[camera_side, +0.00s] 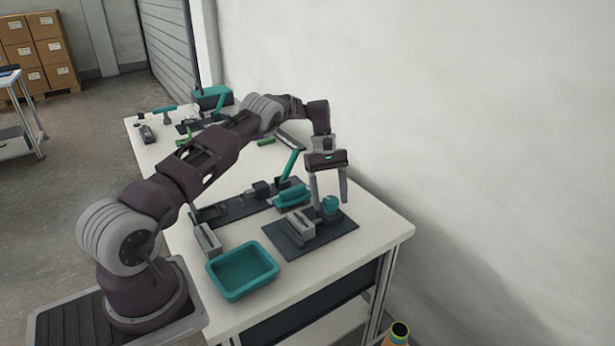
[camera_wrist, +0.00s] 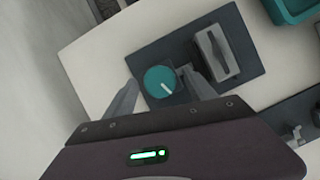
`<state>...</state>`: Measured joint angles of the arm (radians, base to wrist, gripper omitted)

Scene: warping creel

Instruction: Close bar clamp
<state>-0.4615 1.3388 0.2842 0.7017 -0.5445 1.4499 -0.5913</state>
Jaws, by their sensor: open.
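A teal lever (camera_side: 289,166) stands tilted on a dark base (camera_side: 236,207) with a black block; it looks like the bar clamp, but I cannot tell for sure. Beside it a dark plate (camera_side: 318,240) carries a round teal knob (camera_side: 329,204) and a grey block (camera_side: 300,225). My gripper (camera_side: 329,198) is open and points down over the knob. In the wrist view, the knob (camera_wrist: 160,82) with a white mark sits between the fingers of my gripper (camera_wrist: 160,78), with gaps at its sides. The grey block (camera_wrist: 217,52) is to its right. Contact cannot be seen.
A teal tray (camera_side: 240,290) stands at the front table edge, with a grey block (camera_side: 207,240) behind it. A teal-topped block (camera_side: 292,196) lies between the bases. More teal-handled gear (camera_side: 211,97) stands at the far end. A pale wall is close on the right.

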